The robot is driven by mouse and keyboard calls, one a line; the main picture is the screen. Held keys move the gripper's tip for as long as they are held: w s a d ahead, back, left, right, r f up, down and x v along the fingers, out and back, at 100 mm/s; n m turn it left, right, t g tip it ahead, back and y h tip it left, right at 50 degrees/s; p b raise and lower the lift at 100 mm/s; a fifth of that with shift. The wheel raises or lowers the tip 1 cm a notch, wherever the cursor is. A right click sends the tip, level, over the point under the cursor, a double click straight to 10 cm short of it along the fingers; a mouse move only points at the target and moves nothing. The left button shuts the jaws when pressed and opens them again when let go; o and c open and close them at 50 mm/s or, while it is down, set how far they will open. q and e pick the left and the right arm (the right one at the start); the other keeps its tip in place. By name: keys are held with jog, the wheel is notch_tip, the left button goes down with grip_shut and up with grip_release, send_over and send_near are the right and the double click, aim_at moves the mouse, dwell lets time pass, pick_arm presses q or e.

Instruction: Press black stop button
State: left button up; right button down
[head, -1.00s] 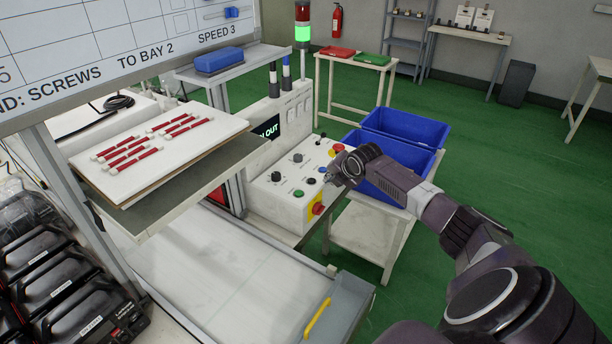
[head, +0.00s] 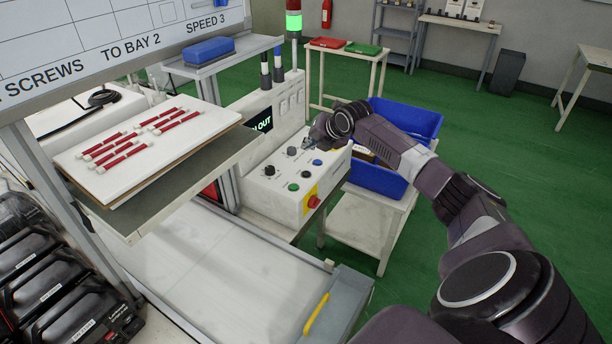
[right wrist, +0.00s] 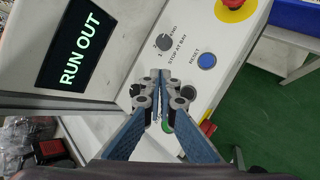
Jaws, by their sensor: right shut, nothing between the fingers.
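The control box (head: 262,196) has a sloped white top with several buttons and knobs. The black button (head: 305,174) sits between the blue button (head: 317,162) and the green button (head: 293,187). In the right wrist view the black button (right wrist: 188,91) is partly hidden by a finger, just below the blue reset button (right wrist: 207,61). My right gripper (head: 309,144) is shut and empty over the far part of the panel. In its wrist view the fingertips (right wrist: 162,74) meet beside the black button, apparently above the panel. My left gripper is not in view.
Blue bins (head: 385,180) stand to the right. A shelf with red-striped rods (head: 190,160) is at left. A display (right wrist: 75,50) reads "RUN OUT".

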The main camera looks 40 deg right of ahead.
aim_at(308, 174)
notch_tip(308, 174, down, 7)
jog(key=b, duration=0.5)
jog(key=shift+f, duration=0.4)
dwell(0.9)
jog(key=shift+f+b, duration=0.3)
jog(key=shift+f, duration=0.1)
jog(key=shift+f+b, duration=0.3)
jog(key=shift+f, duration=0.15)
dwell(0.4)
dwell(0.4)
jog(key=shift+r+p, duration=0.65)
jog(key=shift+r, duration=0.2)
